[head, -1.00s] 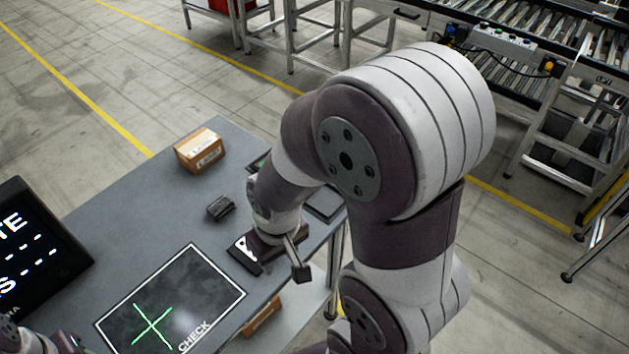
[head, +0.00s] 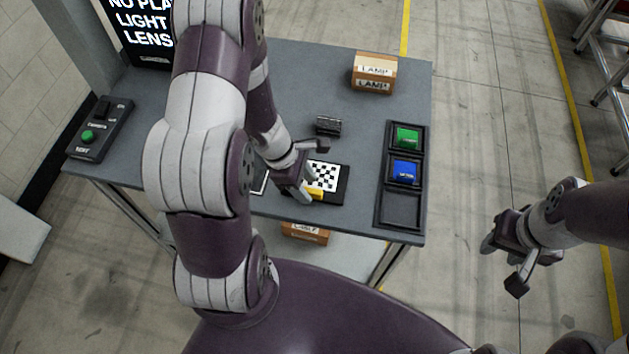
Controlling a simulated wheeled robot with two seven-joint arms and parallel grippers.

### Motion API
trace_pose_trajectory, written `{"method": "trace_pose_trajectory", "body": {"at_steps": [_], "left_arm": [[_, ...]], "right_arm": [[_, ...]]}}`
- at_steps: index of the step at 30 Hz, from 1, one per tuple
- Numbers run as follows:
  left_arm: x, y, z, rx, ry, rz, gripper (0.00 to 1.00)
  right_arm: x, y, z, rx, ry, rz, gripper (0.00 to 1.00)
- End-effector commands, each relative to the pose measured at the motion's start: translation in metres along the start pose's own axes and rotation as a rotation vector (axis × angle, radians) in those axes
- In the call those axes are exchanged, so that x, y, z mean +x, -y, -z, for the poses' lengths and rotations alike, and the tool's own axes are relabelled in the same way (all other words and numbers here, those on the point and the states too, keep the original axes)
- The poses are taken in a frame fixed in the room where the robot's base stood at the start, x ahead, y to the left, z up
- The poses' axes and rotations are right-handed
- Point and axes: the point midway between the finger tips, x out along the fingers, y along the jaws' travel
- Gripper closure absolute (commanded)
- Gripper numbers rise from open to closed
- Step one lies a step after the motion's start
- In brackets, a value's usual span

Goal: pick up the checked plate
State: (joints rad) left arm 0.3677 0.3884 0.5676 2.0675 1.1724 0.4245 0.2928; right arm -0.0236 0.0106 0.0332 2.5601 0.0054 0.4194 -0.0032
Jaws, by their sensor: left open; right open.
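The checked plate (head: 323,177), with a black and white checkerboard face, lies on a dark block near the front edge of the grey table. A yellow piece (head: 314,195) shows at its front left corner. My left gripper (head: 308,170) is open at the left side of the plate, one finger toward its back and one toward its front. Its fingers cover part of the plate's left edge, and I cannot tell whether they touch it. My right gripper (head: 504,266) is open and empty, off the table to the right.
A black tray (head: 397,209) to the right holds green (head: 407,138) and blue (head: 404,171) pieces; its front compartment is empty. A small dark block (head: 328,126) sits behind the plate. A LAMP carton (head: 374,73) stands at the back. A button box (head: 100,130) is at left.

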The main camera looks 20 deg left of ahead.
Motion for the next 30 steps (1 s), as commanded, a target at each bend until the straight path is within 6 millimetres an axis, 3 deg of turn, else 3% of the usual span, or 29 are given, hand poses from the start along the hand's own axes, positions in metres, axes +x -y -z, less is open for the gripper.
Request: {"method": "trace_pose_trajectory", "body": {"at_steps": [3,9,10,14,24,30], "left_arm": [[0.014,0.000,0.000,0.003,0.000,0.000,0.51],[0.014,0.000,-0.001,0.003,-0.001,-0.001,0.51],[0.014,0.000,-0.001,0.003,-0.001,-0.001,0.58],[0.014,0.000,-0.001,0.003,-0.001,-0.001,1.00],[0.013,-0.001,-0.001,0.004,-0.001,-0.002,1.00],[-0.005,-0.001,-0.009,0.005,0.000,-0.003,1.00]], "right_arm": [[0.004,0.000,-0.001,0.000,0.000,0.000,0.57],[0.004,0.000,0.000,0.000,0.000,0.000,0.57],[0.004,0.000,0.000,0.000,0.000,0.000,0.57],[0.004,0.000,0.000,0.000,0.000,0.000,0.57],[0.003,0.000,0.000,0.000,0.000,0.000,0.57],[-0.002,0.000,0.000,0.000,0.000,0.000,0.57]]}}
